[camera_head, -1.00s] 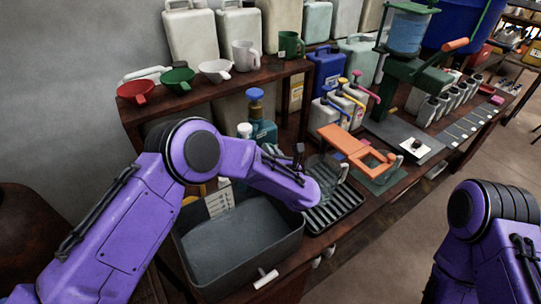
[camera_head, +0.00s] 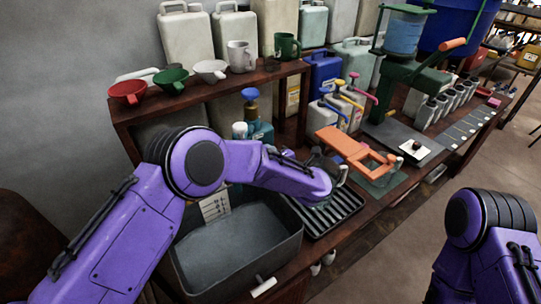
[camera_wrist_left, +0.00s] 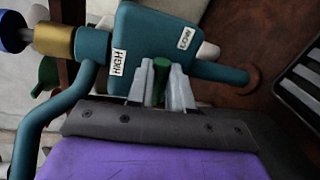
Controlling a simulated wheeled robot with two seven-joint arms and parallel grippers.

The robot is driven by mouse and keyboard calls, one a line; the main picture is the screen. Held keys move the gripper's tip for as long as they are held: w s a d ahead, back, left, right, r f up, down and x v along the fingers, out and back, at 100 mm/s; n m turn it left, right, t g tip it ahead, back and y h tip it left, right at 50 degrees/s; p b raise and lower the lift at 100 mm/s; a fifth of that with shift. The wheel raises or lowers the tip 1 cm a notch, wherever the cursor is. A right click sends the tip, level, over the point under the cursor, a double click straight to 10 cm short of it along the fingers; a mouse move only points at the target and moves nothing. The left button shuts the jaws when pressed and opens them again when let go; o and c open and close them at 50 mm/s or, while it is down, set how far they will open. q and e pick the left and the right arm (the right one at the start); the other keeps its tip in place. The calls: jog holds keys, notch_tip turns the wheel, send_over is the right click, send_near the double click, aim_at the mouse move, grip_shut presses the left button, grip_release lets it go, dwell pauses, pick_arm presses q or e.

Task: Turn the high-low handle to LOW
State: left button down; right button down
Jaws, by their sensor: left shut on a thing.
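A teal pump body (camera_wrist_left: 150,35) with a gold collar and dark blue knob fills the upper left wrist view. It bears a HIGH label (camera_wrist_left: 118,62) and a LOW label (camera_wrist_left: 185,38). A short green handle (camera_wrist_left: 161,67) stands between the fingers of my left gripper (camera_wrist_left: 161,82), which is shut on it. The handle's tip shows between the two labels; its exact setting is hard to tell. In the head view the teal pump (camera_head: 262,131) stands under the shelf, and my left forearm and wrist hide the left gripper. My right gripper is out of view.
A grey basin (camera_head: 235,250) lies in front of the pump, with a black ribbed drip tray (camera_head: 338,210) to its right. An orange bracket (camera_head: 345,146) stands beyond. Funnels and mugs line the shelf (camera_head: 205,92) above the arm.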

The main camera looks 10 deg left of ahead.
pick_arm(q)
jog(key=shift+a+f+m, duration=0.1)
jog(key=shift+f+m, duration=0.1)
jog(key=shift+m, duration=0.3)
dwell(0.3)
jog(key=c, duration=1.3)
grip_release()
jog(key=shift+o, duration=1.3)
jog(key=shift+a, duration=0.2)
jog(key=b+v, duration=0.2)
jog(key=v, duration=0.8)
jog(key=shift+d+b, duration=0.35)
jog(key=shift+b, duration=0.05)
jog(key=shift+s+g, duration=0.15)
jog(key=shift+g, duration=0.15)
